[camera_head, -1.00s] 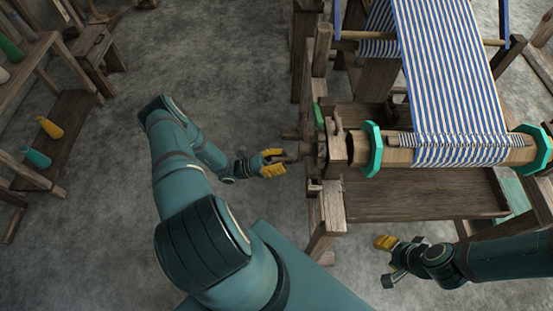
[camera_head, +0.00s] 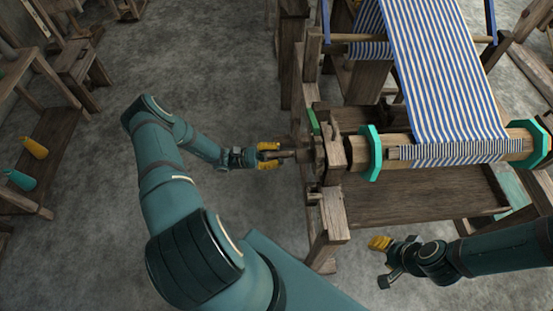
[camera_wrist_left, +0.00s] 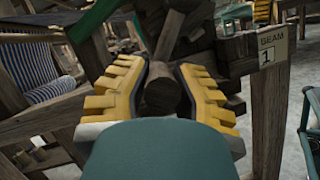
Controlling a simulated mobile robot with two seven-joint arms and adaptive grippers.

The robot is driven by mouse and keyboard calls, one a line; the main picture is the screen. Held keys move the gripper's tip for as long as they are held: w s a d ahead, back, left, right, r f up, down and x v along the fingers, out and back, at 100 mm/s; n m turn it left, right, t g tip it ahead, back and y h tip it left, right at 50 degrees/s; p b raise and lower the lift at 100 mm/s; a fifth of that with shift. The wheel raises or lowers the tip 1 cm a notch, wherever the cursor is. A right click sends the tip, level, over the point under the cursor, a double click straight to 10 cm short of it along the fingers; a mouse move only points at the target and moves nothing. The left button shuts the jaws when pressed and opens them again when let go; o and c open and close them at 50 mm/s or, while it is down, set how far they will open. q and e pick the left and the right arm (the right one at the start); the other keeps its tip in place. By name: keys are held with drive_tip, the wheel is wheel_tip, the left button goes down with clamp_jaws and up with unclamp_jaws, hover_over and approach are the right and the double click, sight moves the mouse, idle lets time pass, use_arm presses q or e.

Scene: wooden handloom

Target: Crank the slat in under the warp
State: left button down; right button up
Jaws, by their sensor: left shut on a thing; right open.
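The striped blue and white warp (camera_head: 440,75) comes down onto the wooden cloth beam (camera_head: 515,145) between two green octagonal flanges. A thin slat (camera_head: 393,153) shows its left end on the beam just beside the warp's left edge; the rest is covered by the striped cloth. My left gripper (camera_head: 270,154) is shut on the wooden crank handle (camera_head: 286,155) at the beam's left end; the left wrist view shows the handle (camera_wrist_left: 165,92) between the yellow fingers. My right gripper (camera_head: 384,262) is open and empty, in front of the loom.
The loom's wooden post (camera_head: 331,215) stands between my two grippers. A plank tray (camera_head: 420,192) lies below the beam. A label reading BEAM 1 (camera_wrist_left: 272,49) hangs on a post in the left wrist view.

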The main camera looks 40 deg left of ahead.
use_arm(q)
wheel_tip(320, 180, up, 7)
drive_tip(key=w+a+m+g, duration=0.1)
drive_tip(key=m+g, duration=0.1)
drive_tip(key=m, duration=0.4)
drive_tip(key=w+a+m+g+p, duration=0.1)
drive_tip(key=w+m+g, duration=0.1)
drive_tip(key=m, duration=0.3)
drive_tip(key=shift+r+m+g+y, duration=0.15)
drive_tip(key=shift+m+g+y, duration=0.25)
drive_tip(key=shift+g, duration=0.1)
drive_tip(key=shift+s+r, duration=0.1)
drive_tip(key=shift+r, duration=0.1)
idle(0.5)
drive_tip(key=c, duration=1.1)
unclamp_jaws()
drive_tip(key=o, duration=0.4)
drive_tip(key=shift+s+d, duration=0.1)
drive_tip(key=shift+c, duration=0.2)
drive_tip(key=shift+a, duration=0.25)
